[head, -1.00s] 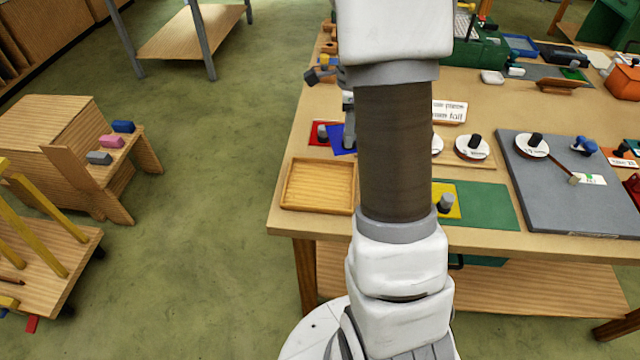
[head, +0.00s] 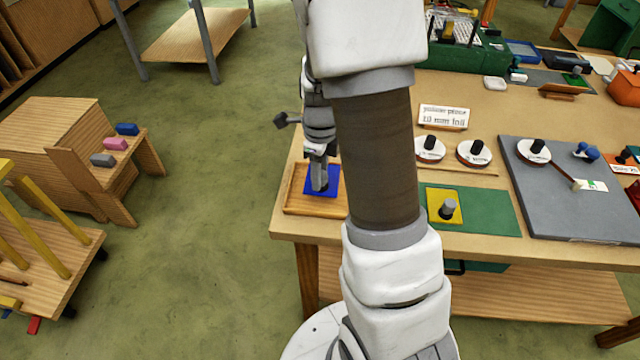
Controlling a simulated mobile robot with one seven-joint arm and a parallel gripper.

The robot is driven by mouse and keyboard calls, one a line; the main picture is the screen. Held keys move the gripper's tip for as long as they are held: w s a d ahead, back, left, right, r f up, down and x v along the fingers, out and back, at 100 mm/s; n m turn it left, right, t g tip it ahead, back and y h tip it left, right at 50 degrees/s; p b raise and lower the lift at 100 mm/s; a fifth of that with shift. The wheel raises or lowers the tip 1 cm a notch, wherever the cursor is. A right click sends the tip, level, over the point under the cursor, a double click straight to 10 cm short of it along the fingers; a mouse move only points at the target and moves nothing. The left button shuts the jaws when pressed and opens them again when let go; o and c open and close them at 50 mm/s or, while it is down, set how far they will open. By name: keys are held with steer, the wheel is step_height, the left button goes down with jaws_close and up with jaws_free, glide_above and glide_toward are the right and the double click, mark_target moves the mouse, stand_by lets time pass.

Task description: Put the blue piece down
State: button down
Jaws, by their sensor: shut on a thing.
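The blue piece (head: 332,185) is a flat blue square. My gripper (head: 320,187) points down and is shut on it, probably by a knob, which the fingers hide. The piece is over the shallow wooden tray (head: 293,208) at the table's left front corner, inside the tray's outline. I cannot tell whether it touches the tray floor or hangs just above it. My arm hides the tray's right end.
A yellow piece (head: 436,212) with a grey knob lies on a green mat (head: 490,210) right of my arm. White discs with black knobs (head: 474,152) and a printed sign (head: 443,117) stand behind. A grey board (head: 560,215) fills the right side.

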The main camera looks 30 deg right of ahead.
steer(key=shift+f, duration=1.95)
steer(key=shift+f, duration=0.2)
steer(key=c, duration=0.5)
jaws_free()
steer(key=shift+r, duration=0.1)
